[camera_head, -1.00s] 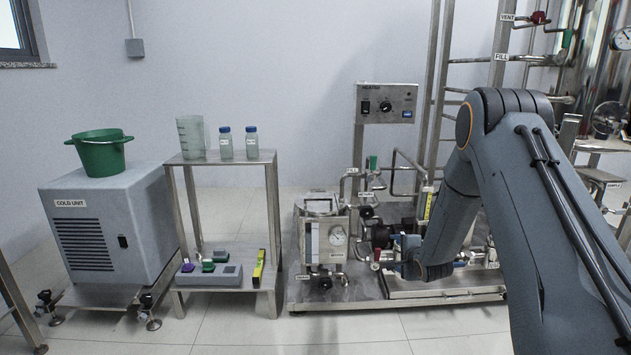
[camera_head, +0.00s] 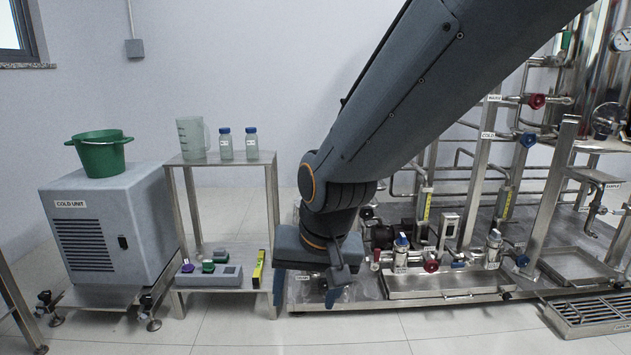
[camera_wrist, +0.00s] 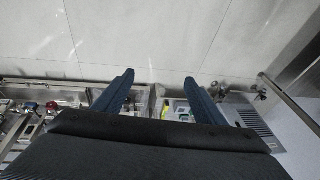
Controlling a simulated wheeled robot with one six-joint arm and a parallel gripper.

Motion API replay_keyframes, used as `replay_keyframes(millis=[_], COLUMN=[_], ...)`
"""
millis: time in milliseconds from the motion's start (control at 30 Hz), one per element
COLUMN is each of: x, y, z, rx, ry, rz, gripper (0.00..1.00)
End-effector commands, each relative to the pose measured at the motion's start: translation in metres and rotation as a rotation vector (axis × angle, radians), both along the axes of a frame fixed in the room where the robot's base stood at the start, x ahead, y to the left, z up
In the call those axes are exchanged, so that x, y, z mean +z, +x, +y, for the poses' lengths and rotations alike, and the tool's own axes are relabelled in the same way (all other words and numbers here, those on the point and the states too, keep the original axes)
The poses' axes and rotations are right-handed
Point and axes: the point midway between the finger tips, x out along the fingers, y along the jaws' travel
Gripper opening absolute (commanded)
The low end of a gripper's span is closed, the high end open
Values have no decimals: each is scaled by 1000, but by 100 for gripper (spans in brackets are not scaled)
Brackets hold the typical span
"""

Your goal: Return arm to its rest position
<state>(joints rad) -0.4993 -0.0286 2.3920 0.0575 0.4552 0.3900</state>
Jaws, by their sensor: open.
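My gripper (camera_head: 305,290) hangs at the lower middle of the head view, fingers pointing down, in front of the left end of the skid. My arm comes from the upper right and hides the heater box and part of the skid. In the wrist view my gripper (camera_wrist: 158,95) shows two dark blue fingers spread apart with nothing between them. Beyond the fingertips is tiled floor.
A steel stand (camera_head: 228,160) with a beaker (camera_head: 192,138) and two bottles is left of my gripper. The cold unit (camera_head: 100,240) carries a green bucket (camera_head: 100,155). The skid (camera_head: 440,298) with pipes and valves spreads right.

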Motion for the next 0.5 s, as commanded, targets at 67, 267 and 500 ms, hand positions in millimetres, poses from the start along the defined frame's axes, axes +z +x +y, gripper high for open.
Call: replay_keyframes(millis=[67,267,500], x=[8,16,21], y=[-40,-112,-178], z=[4,2,-3], rx=[112,327,535], ry=[-24,-67,-91], rz=[35,110,178], gripper=[64,64,64])
